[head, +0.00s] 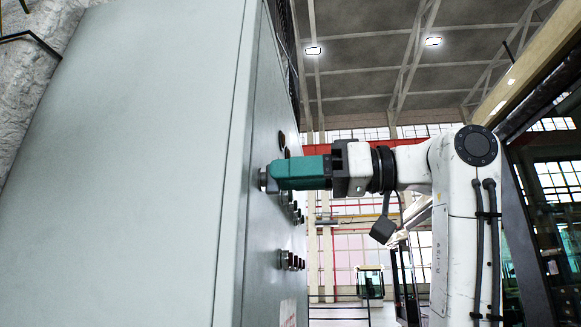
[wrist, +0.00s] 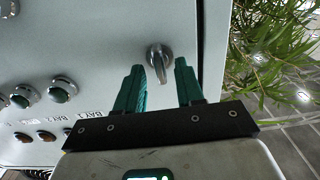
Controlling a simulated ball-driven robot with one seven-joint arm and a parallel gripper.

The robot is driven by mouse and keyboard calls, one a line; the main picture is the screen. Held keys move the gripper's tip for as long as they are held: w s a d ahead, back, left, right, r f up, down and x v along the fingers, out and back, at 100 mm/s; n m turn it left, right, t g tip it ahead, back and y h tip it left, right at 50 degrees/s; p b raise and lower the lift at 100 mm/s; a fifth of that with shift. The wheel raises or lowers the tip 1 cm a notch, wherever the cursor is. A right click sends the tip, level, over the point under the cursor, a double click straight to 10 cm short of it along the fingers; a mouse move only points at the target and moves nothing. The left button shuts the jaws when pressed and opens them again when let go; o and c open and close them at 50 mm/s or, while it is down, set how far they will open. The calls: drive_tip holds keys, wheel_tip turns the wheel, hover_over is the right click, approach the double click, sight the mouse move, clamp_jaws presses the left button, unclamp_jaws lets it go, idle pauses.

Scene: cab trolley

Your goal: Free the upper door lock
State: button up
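In the wrist view a silver door lock (wrist: 160,57) with a short lever sits on the pale cabinet door, near the door's edge. The lever points down the picture, towards my gripper. My gripper (wrist: 159,66) is open, with one teal finger on each side of the lever. A gap shows between each finger and the lever. In the head view my gripper (head: 269,177) reaches left to the cabinet face. The metal edge of the lock (head: 262,180) shows at the fingertips. The rest of the lock is hidden there by the fingers.
The cabinet (head: 150,170) fills the left of the head view. Push buttons (wrist: 62,89) and more knobs sit beside the lock, with several more below it in the head view (head: 290,261). Green plants (wrist: 275,50) stand beyond the cabinet's edge.

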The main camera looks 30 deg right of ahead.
drive_tip(key=shift+w+a, duration=0.15)
drive_tip(key=shift+a, duration=0.05)
clamp_jaws()
idle(0.3)
